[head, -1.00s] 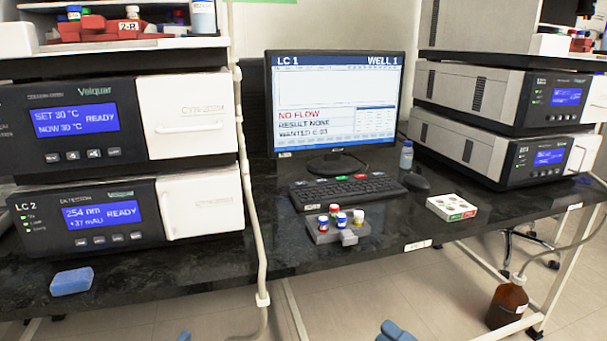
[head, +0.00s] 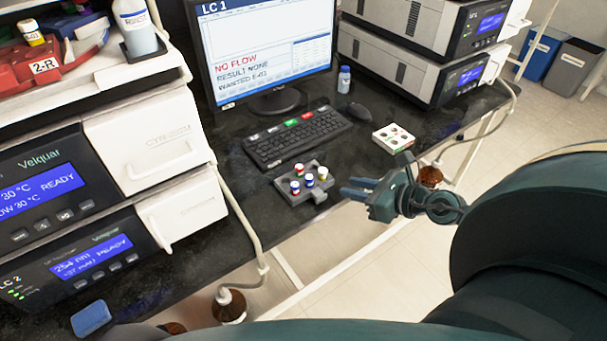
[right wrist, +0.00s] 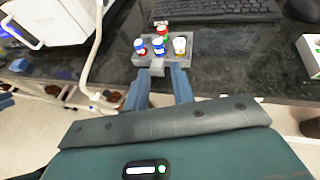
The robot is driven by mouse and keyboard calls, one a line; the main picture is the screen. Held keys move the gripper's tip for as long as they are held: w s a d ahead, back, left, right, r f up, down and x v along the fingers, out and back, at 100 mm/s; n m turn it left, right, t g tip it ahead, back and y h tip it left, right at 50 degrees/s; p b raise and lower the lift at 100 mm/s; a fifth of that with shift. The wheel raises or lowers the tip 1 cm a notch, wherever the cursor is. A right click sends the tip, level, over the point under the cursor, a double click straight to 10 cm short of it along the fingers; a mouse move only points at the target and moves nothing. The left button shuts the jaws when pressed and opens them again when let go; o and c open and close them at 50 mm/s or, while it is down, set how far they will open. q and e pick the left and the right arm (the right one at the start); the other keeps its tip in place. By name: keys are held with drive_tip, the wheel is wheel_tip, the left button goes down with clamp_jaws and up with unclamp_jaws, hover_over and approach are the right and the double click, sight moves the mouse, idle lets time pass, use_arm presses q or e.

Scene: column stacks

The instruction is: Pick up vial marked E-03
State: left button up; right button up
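Several small capped vials stand upright in a grey rack (head: 287,184) on the dark bench. Blue parts at that view's left edge may be my left gripper.
A keyboard (head: 296,139) and monitor (head: 268,52) stand behind the rack, with a mouse (head: 357,113) beside. A blue sponge (head: 91,318) lies left.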

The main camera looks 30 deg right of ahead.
sight(313, 181)
drive_tip(key=x, duration=0.6)
drive_tip(key=shift+w+a+p, duration=0.1)
drive_tip(key=shift+p, duration=0.25)
drive_tip(key=shift+f+x, duration=0.1)
drive_tip(key=shift+x, duration=1.25)
drive_tip(key=shift+f+x, duration=0.15)
drive_tip(key=shift+x, duration=1.25)
drive_tip(key=shift+s+a, duration=0.1)
drive_tip(key=shift+s, duration=0.1)
drive_tip(key=c, duration=0.4)
